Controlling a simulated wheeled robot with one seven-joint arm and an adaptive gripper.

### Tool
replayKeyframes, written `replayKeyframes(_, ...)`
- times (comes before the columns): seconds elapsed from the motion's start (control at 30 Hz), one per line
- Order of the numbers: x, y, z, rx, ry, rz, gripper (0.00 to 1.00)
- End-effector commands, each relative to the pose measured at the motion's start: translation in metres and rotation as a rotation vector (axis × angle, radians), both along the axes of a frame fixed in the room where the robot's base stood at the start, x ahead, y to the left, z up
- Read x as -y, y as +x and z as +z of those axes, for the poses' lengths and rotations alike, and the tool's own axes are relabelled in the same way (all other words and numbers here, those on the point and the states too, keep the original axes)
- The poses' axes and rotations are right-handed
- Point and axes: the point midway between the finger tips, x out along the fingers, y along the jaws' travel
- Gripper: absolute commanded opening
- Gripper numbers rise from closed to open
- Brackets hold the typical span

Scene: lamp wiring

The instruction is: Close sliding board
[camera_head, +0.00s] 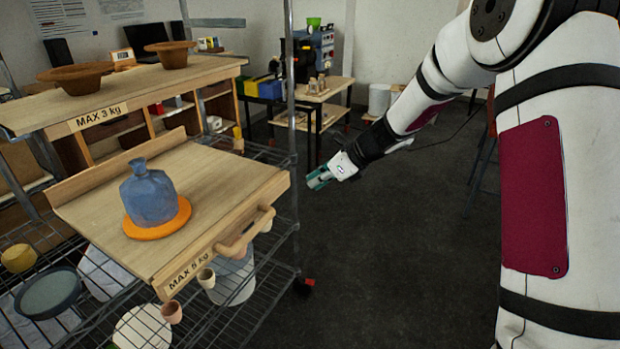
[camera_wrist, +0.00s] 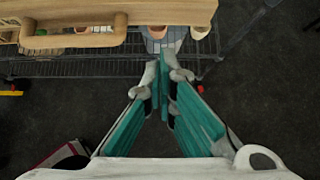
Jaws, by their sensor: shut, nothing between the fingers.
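The sliding board (camera_head: 215,168) is a pale wooden shelf labelled MAX 5 kg, pulled out toward the front of the wire rack. Its bar handle (camera_head: 245,233) is on the front edge. A blue faceted bottle (camera_head: 150,193) stands on an orange disc (camera_head: 158,221) on the board. In the wrist view, the board's front edge (camera_wrist: 160,10) and its handle (camera_wrist: 72,40) are at the top left. My gripper (camera_head: 318,180) is right of the board, apart from the handle. Its teal fingers (camera_wrist: 160,70) are shut and empty, pointing toward the rack.
An upper shelf labelled MAX 3 kg (camera_head: 130,92) holds two brown bowls. The rack's metal post (camera_head: 291,130) stands at the board's right. Pots and dishes sit on the wire shelf (camera_head: 255,290) below. The dark floor (camera_head: 400,270) in front is clear.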

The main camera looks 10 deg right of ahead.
Motion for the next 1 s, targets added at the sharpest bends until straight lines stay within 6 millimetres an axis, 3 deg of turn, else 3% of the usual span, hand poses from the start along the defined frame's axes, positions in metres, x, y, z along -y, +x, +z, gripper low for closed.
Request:
replayKeyframes(0.47,-0.052,0.039,-0.066,-0.002,0.001,0.001,0.0)
replayKeyframes(0.7,-0.075,0.058,-0.061,0.002,-0.001,0.001,0.0)
replayKeyframes(1.0,-0.08,0.063,-0.061,0.002,0.0,-0.001,0.0)
